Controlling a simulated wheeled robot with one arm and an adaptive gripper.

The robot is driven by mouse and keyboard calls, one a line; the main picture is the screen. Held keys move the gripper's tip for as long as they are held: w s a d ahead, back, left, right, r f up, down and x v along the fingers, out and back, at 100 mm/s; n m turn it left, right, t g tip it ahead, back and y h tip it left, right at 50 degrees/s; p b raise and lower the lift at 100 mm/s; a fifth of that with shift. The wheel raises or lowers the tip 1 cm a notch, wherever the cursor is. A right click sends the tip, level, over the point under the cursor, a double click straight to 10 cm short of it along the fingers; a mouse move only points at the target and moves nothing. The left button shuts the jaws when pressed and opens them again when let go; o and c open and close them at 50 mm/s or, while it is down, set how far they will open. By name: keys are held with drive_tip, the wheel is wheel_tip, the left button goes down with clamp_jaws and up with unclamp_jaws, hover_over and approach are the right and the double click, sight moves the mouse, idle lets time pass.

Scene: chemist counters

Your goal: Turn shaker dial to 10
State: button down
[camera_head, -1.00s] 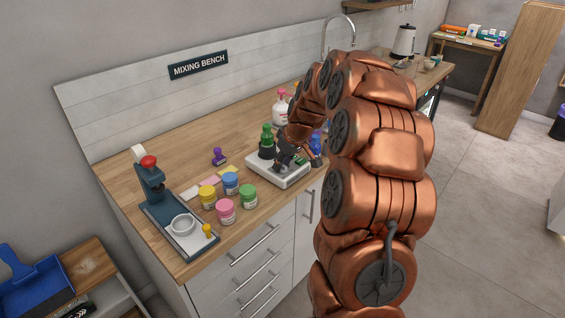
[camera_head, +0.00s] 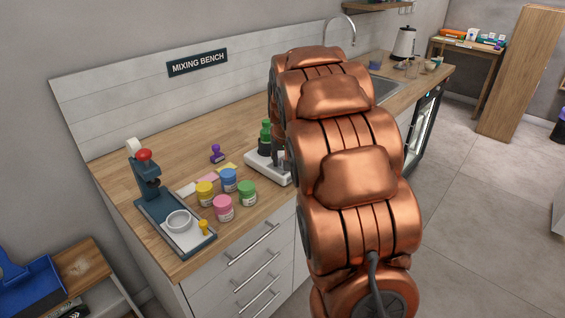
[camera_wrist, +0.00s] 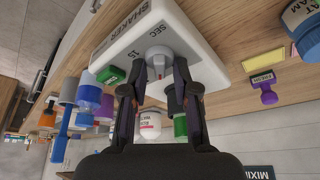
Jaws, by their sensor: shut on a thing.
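The white shaker (camera_head: 262,172) stands on the wooden bench, its right part hidden behind my arm. In the wrist view the shaker (camera_wrist: 122,47) fills the upper middle, with "SHAKER" and "SEC" printed on it. Its light grey dial (camera_wrist: 158,57) sits between my fingertips. My gripper (camera_wrist: 158,70) is shut on the dial, with one dark finger on each side. A "15" mark shows to the left of the dial; the dial's exact setting is too small to tell. My gripper is hidden behind my arm in the head view.
A green bottle (camera_head: 265,134) stands by the shaker. Several colored jars (camera_head: 223,207), a purple stamp (camera_head: 217,153) and a blue press stand (camera_head: 152,184) are to its left. A sink (camera_head: 385,88) lies beyond my arm. Other bottles show behind my fingers in the wrist view.

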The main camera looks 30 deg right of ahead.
drive_tip(key=m+g+h+b, duration=0.1)
drive_tip(key=m, duration=0.2)
drive_tip(key=m+h+b, duration=0.1)
drive_tip(key=m, duration=0.2)
drive_tip(key=shift+g, duration=0.4)
drive_tip(key=shift+m+g+b, duration=0.4)
drive_tip(key=shift+m+g, duration=0.2)
drive_tip(key=shift+m, duration=1.4)
drive_tip(key=c, duration=0.9)
unclamp_jaws()
drive_tip(key=shift+v, duration=5.95)
